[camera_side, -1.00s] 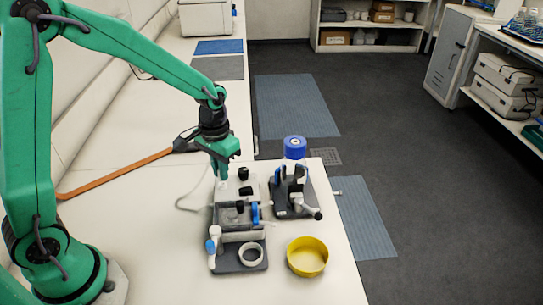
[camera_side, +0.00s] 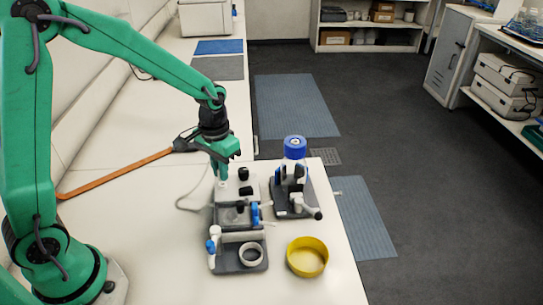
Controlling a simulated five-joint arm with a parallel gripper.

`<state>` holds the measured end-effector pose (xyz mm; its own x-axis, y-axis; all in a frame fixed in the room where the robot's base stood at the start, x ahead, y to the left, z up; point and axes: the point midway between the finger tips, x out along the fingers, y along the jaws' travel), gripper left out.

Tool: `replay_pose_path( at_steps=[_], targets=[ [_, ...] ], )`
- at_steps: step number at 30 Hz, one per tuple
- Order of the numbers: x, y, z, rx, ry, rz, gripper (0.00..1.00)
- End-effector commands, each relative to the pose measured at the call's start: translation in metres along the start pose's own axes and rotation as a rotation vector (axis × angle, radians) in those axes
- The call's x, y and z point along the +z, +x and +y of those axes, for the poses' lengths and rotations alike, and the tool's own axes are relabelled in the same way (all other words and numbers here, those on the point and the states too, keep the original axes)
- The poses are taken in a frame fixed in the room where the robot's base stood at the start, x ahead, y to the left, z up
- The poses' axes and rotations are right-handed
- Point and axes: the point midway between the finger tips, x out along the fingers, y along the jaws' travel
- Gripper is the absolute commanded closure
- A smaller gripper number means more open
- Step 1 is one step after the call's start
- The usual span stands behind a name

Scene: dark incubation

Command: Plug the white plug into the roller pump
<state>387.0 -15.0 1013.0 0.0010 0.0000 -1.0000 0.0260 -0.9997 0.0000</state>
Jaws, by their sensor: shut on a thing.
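My gripper (camera_side: 222,178) points down at the left rear edge of a low white unit (camera_side: 231,194) with black knobs on top, which looks like the roller pump. The gripper is shut on the white plug, a small pale piece (camera_side: 222,184) between and below the fingertips. The plug is mostly hidden by the fingers. A pale cord (camera_side: 179,204) loops on the bench just left of the unit and runs up towards the gripper. I cannot tell whether the plug touches the unit or is in a socket.
A grey base (camera_side: 228,265) with a white ring (camera_side: 251,254) stands in front, beside a yellow dish (camera_side: 307,257).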

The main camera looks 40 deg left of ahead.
Motion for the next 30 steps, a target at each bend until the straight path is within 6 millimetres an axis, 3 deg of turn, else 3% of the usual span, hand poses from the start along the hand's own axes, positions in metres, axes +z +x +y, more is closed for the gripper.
replay_pose_path(
  at_steps=[30],
  targets=[
    [0.0001, 0.0057, 0.0000, 0.000, 0.000, -0.001, 1.00]
  ],
)
